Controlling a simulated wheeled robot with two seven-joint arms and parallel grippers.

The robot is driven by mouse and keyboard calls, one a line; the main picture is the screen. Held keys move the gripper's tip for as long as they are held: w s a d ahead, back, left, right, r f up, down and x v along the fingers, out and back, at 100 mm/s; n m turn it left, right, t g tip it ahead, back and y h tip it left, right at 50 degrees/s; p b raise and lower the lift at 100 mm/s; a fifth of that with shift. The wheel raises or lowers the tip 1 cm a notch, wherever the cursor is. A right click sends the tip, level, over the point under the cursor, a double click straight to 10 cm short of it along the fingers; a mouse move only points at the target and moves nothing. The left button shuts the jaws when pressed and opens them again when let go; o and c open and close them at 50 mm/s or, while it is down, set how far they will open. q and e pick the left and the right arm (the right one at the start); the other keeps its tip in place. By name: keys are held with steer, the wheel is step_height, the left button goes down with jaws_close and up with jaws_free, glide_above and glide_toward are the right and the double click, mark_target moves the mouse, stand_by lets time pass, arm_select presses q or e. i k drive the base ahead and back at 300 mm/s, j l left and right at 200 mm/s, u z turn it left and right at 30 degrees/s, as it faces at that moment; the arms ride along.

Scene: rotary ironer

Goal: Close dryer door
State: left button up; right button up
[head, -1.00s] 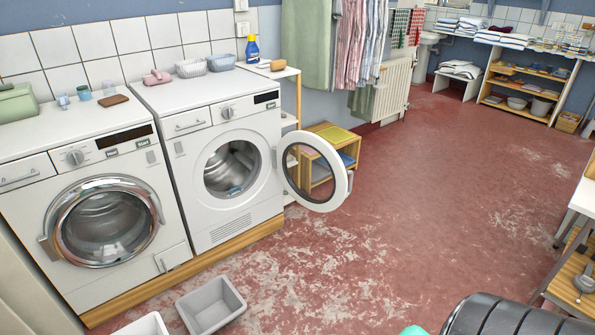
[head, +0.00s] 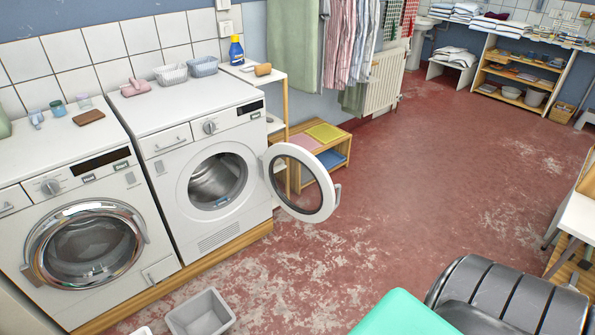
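The dryer (head: 176,205) stands in the middle left, a white machine with a round drum opening (head: 217,181) facing me. Its round door (head: 326,202), a white ring with a clear window, stands wide open. It swings out from the right side of the opening, and a small handle shows at its free right edge. Through the window I see part of the low wooden shelf behind it. Neither of my grippers is in view.
A washing machine (head: 145,268) with a shut chrome-ringed door stands left of the dryer. A grey bin (head: 201,313) sits on the floor in front. A green surface (head: 402,315) and a black ribbed object (head: 505,296) fill the lower right. Red floor (head: 420,180) is clear right of the door.

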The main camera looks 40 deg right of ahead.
mark_target(327, 206)
steer(key=i+l+u, duration=0.1)
steer(key=l, duration=0.4)
steer(key=i+l+u, duration=0.1)
steer(key=l, duration=0.45)
steer(key=i+l+u, duration=0.1)
steer(key=i+l, duration=0.15)
steer(key=l, duration=0.3)
steer(key=i+l+u, duration=0.1)
steer(key=l, duration=0.45)
steer(key=i+l+u, duration=0.1)
steer(key=l, duration=0.45)
